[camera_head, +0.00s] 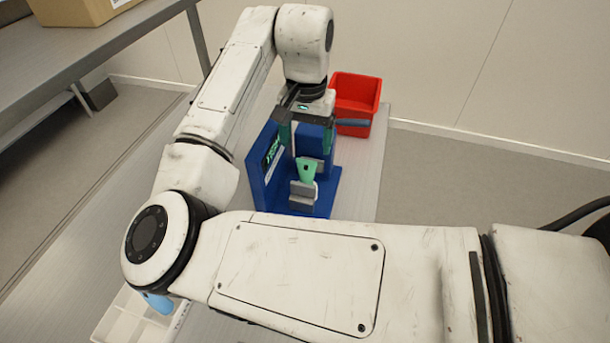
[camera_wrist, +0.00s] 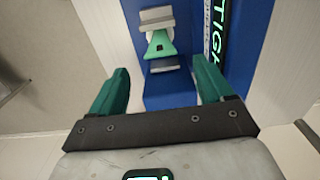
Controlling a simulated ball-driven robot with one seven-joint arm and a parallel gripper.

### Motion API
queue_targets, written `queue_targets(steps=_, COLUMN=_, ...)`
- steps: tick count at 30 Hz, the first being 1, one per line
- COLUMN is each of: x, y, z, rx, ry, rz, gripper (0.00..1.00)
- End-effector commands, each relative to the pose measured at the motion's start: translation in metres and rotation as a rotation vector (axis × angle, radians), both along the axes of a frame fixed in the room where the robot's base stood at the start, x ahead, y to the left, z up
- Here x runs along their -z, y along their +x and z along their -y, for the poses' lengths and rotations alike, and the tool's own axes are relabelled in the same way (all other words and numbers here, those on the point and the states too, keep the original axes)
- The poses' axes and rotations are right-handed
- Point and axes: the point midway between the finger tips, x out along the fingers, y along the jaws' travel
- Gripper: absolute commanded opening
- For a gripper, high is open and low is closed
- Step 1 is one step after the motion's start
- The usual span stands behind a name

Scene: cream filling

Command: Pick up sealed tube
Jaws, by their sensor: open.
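A green tube (camera_head: 307,170) stands in the grey clamp (camera_head: 302,193) of a blue machine (camera_head: 262,184). In the wrist view the tube (camera_wrist: 160,43) shows as a green piece flaring from the grey clamp (camera_wrist: 157,18), above a blue ledge. My gripper (camera_head: 307,145) is above the tube in the head view, pointing down, with its green fingers spread apart. In the wrist view the gripper (camera_wrist: 161,72) is open and empty, and the tube lies ahead of the gap between the fingers, apart from both.
A red bin (camera_head: 357,97) stands behind the machine on the table (camera_head: 368,170). A white tray (camera_head: 118,318) with a light blue item (camera_head: 157,302) is at the lower left, partly hidden by my arm. A shelf with a cardboard box (camera_head: 75,10) is at upper left.

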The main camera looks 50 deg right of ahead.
Motion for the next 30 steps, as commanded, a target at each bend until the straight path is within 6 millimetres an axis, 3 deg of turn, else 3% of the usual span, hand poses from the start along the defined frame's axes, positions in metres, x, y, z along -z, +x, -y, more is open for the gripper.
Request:
queue_targets(steps=11, x=0.034, y=0.0, z=0.001, rx=-0.001, ry=0.001, rz=-0.001, gripper=0.8)
queue_targets(steps=18, x=0.068, y=0.001, z=0.002, rx=-0.001, ry=-0.001, rz=-0.001, gripper=0.8)
queue_targets(steps=28, x=0.075, y=0.001, z=0.002, rx=0.0, ry=-0.001, rz=0.001, gripper=0.8)
queue_targets(steps=30, x=0.075, y=0.001, z=0.002, rx=0.0, ry=-0.001, rz=0.0, gripper=0.73)
